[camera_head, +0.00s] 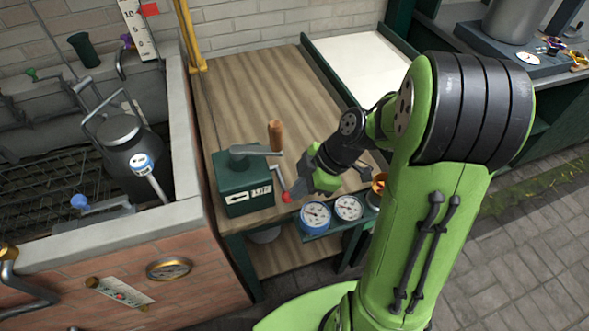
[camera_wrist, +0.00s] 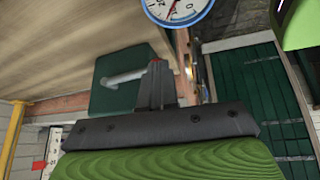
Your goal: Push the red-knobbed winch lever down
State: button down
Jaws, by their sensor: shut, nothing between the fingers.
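The winch is a dark green box (camera_head: 235,183) with a white arrow label, on the front left corner of the wooden bench. A grey crank with a wooden handle (camera_head: 275,136) sits on its top. Its lever ends in a red knob (camera_head: 286,197), low beside the box's right side. My gripper (camera_head: 295,189) is shut and empty, its fingertips right at the knob; I cannot tell whether they touch it. In the wrist view, the shut fingers (camera_wrist: 157,72) overlap the winch box (camera_wrist: 108,97), and only a trace of red shows at their tips.
Two round gauges, one blue-rimmed (camera_head: 316,215), hang at the bench's front edge just below my gripper. A brick-walled pit (camera_head: 130,270) with a grey churn (camera_head: 122,140) lies left. The wooden bench top (camera_head: 255,90) behind the winch is clear.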

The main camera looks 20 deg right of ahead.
jog(key=shift+f, duration=0.35)
jog(key=shift+r, duration=0.15)
jog(key=shift+r+p, duration=0.35)
jog(key=shift+r, duration=0.3)
